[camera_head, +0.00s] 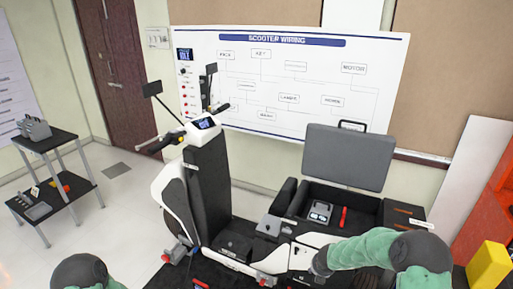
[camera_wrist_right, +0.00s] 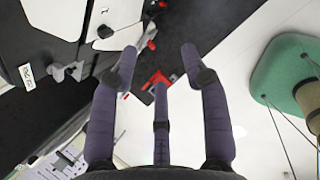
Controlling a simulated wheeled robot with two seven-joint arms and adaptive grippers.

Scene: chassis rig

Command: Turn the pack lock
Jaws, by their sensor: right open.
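The scooter rig (camera_head: 210,190) stands in the middle of the head view with its seat lid (camera_head: 345,157) raised. In the right wrist view a grey knob (camera_wrist_right: 67,70) sits on a dark panel beside a white label (camera_wrist_right: 27,75); the label is too small to read, and I cannot tell whether this is the pack lock. My right gripper (camera_head: 318,264) is low at the scooter's white side, partly merged with it in the head view. In the right wrist view its fingers (camera_wrist_right: 160,65) are spread and empty, to the right of the knob. My left gripper is out of view.
A red part (camera_wrist_right: 156,79) lies beyond the right fingers. The open seat box holds a grey device (camera_head: 320,212) and a red-handled item (camera_head: 343,217). A black side table (camera_head: 50,165) stands at left, a yellow block (camera_head: 488,266) at right.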

